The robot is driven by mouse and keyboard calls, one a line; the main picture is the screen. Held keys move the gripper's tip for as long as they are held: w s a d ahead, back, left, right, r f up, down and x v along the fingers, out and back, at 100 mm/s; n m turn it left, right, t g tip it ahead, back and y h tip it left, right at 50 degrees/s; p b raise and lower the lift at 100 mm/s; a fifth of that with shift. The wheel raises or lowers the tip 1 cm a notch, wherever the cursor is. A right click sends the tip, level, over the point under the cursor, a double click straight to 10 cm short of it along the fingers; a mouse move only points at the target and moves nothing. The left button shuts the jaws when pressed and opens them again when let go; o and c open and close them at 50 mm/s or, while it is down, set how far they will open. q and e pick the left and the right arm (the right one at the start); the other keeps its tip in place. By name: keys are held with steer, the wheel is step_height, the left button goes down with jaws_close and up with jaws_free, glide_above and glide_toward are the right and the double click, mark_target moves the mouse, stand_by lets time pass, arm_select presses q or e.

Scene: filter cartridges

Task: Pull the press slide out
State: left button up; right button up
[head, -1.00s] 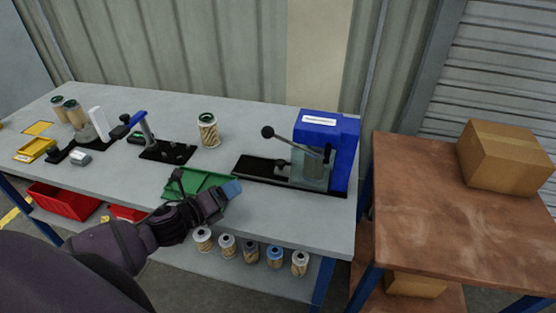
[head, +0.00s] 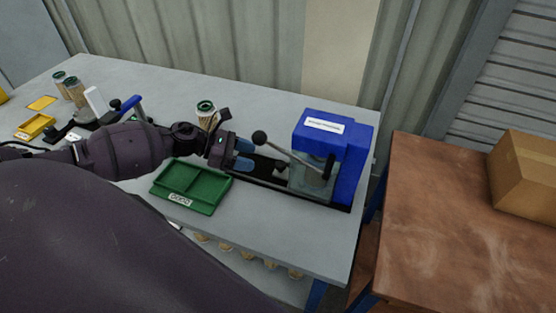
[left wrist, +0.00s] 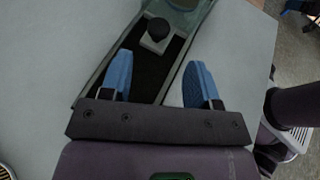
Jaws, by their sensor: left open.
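The blue press (head: 333,135) stands at the right end of the grey table, with a clear guard at its front and a lever ending in a black ball. Its black slide base (head: 264,172) runs left from it. In the left wrist view the dark slide track (left wrist: 135,62) carries a grey block with a round black knob (left wrist: 158,30). My left gripper (head: 244,155) is open and empty over the left end of the track. In the left wrist view its blue fingertips (left wrist: 160,80) are spread, with the knob ahead of them and apart. My right gripper is not in view.
A green divided tray (head: 192,186) lies in front of the track. A filter cartridge (head: 206,112) stands behind my left wrist. A brown table (head: 455,225) with a cardboard box (head: 527,170) is at the right.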

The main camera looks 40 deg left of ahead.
mark_target(279, 163)
arm_select(q)
steer(key=x, duration=0.8)
steer(key=shift+w+d+p, duration=0.1)
steer(key=shift+w+p, duration=0.1)
steer(key=shift+p, duration=0.1)
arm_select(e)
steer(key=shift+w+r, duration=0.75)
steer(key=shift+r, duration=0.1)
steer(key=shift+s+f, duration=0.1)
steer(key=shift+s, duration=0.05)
arm_select(q)
steer(key=c, duration=0.4)
jaws_close()
steer(key=shift+f, duration=0.1)
steer(key=s+a+b, duration=0.1)
steer(key=a, duration=0.3)
steer(key=s+a+b, duration=0.1)
steer(key=a+b, duration=0.1)
steer(key=a, duration=0.2)
steer(key=s+a+b, duration=0.1)
steer(key=a, duration=0.3)
steer(key=shift+b, duration=0.3)
steer(key=shift+s+a, duration=0.1)
steer(key=shift+a, duration=0.35)
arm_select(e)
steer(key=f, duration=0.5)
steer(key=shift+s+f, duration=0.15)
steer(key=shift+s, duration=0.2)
